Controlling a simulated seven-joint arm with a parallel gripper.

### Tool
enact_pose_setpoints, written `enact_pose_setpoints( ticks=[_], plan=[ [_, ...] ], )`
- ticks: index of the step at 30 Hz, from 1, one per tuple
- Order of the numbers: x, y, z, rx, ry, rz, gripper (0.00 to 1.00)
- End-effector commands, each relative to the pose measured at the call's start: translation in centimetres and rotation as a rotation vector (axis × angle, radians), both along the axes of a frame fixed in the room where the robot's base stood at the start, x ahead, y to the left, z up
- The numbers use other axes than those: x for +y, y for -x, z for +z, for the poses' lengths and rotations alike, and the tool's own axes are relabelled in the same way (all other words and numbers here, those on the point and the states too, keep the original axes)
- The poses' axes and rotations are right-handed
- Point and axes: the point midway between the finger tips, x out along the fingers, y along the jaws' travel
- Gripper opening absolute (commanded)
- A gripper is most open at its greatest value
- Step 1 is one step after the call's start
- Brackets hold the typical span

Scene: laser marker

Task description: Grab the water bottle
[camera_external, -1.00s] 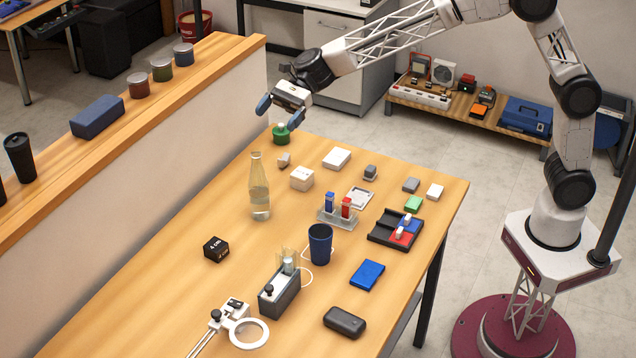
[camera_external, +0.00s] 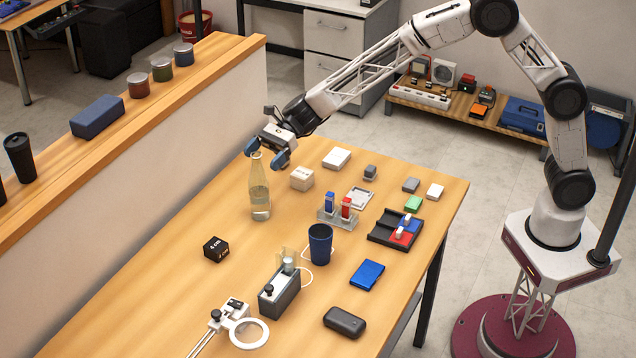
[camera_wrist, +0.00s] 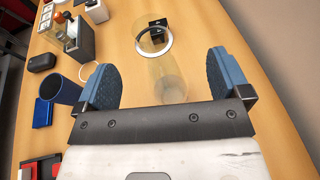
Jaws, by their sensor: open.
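The water bottle (camera_external: 260,195) is clear glass with a narrow neck and stands upright on the wooden table toward its left side. My gripper (camera_external: 265,157) is open, with its blue fingertips at the height of the bottle's neck, on the far side of it in the external view. In the wrist view the see-through bottle (camera_wrist: 165,75) shows ahead, in the space between the two blue fingers of my gripper (camera_wrist: 163,85). Whether the fingers touch the glass cannot be told.
A raised wooden ledge (camera_external: 150,95) runs along the left. Bare table lies around the bottle's base.

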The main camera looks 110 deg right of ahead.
Motion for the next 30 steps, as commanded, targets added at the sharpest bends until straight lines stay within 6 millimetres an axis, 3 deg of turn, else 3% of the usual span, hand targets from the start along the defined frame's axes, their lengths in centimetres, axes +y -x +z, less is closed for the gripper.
enact_pose_setpoints(
  ticks=[4, 17, 30],
  plan=[
    [0.0, 0.0, -2.2, -0.001, 0.001, 0.0, 0.95],
    [0.0, 0.0, -2.8, -0.001, 0.001, 0.0, 0.95],
    [0.0, 0.0, -6.0, -0.001, 0.001, 0.0, 0.95]
  ],
)
